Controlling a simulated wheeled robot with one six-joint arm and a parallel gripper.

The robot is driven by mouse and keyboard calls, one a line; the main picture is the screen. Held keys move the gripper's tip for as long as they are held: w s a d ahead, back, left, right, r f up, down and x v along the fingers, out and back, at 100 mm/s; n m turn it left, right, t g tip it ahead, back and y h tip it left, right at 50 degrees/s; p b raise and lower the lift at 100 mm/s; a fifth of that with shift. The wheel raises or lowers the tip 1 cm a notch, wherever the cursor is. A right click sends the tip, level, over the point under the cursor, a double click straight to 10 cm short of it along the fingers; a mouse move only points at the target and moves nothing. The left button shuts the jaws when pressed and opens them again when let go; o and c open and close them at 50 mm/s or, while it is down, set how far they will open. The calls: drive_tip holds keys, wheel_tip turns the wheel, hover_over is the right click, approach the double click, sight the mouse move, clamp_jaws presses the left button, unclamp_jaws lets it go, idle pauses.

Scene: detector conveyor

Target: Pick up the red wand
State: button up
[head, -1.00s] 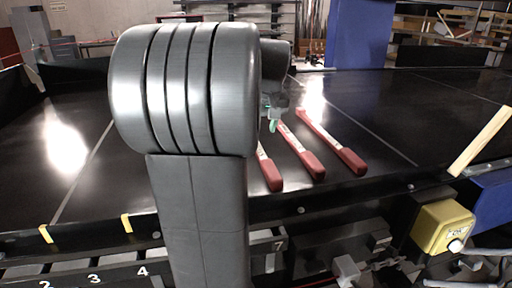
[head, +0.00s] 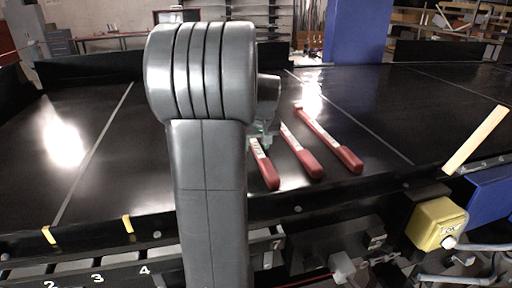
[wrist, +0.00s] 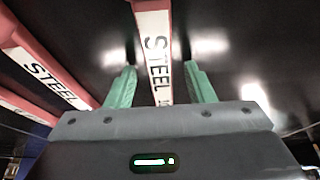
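Three red wands with white label strips lie side by side on the black conveyor: a left one (head: 269,176), a middle one (head: 306,162) and a right one (head: 346,156). In the wrist view, a wand with a white "STEEL" label (wrist: 155,45) runs between the green fingers of my gripper (wrist: 162,78), which are open with a gap on both sides. It appears to be the left wand. The other two wands (wrist: 45,77) (wrist: 28,108) are at the left there. In the head view, my gripper (head: 262,138) is mostly hidden behind my arm.
The black conveyor (head: 200,235) has a raised front edge. A yellow box with a button (head: 437,222) and a pale wooden strip (head: 476,139) are at the right. A blue column (head: 356,30) stands behind.

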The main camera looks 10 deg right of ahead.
clamp_jaws()
drive_tip(key=shift+r, duration=0.15)
